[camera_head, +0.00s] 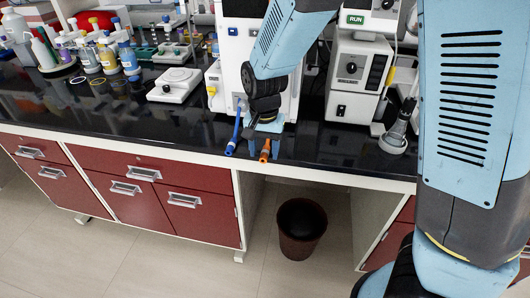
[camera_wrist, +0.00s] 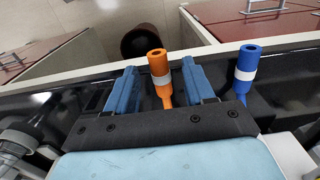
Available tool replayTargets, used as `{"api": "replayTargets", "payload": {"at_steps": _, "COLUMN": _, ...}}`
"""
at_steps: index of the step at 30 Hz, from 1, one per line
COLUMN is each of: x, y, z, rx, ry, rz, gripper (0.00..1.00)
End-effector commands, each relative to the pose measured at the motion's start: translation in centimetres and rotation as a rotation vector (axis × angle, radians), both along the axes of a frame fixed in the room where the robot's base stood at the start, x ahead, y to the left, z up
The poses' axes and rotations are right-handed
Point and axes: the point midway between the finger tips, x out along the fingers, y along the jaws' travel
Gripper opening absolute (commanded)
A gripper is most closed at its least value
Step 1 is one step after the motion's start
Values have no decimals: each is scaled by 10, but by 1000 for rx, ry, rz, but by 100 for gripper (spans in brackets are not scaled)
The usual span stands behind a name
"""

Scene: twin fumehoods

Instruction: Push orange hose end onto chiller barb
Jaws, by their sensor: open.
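The orange hose end (camera_head: 265,151) points out past the front edge of the black bench, below my gripper (camera_head: 263,141). In the wrist view the orange hose end (camera_wrist: 158,66), with a white band, stands between the two blue fingers of my gripper (camera_wrist: 158,80). The fingers are apart, with a visible gap on each side of the hose. A blue hose end (camera_head: 234,139) lies beside it to the left; it shows to the right in the wrist view (camera_wrist: 246,65). A white unit (camera_head: 230,40) stands behind my gripper, partly hidden by my arm. I cannot make out the chiller barb.
A white instrument (camera_head: 352,75) with a RUN display stands right of my gripper. A small white balance-like device (camera_head: 174,84) and several bottles (camera_head: 108,55) are to the left. A dark bin (camera_head: 301,226) stands on the floor below. The bench front left of the hoses is clear.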

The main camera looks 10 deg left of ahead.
Motion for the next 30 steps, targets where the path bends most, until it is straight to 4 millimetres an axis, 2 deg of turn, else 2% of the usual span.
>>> {"api": "replayTargets", "payload": {"at_steps": 3, "x": 0, "y": 0, "z": -7, "rx": 0, "ry": 0, "rz": -2, "gripper": 53}}
{"api": "replayTargets", "payload": {"at_steps": 10, "x": 0, "y": 0, "z": -8, "rx": 1, "ry": 0, "rz": -1, "gripper": 53}}
{"api": "replayTargets", "payload": {"at_steps": 27, "x": 0, "y": -1, "z": -7, "rx": 1, "ry": 0, "rz": -2, "gripper": 0}}
{"api": "replayTargets", "payload": {"at_steps": 30, "x": 1, "y": -1, "z": -8, "rx": 1, "ry": 0, "rz": -2, "gripper": 0}}
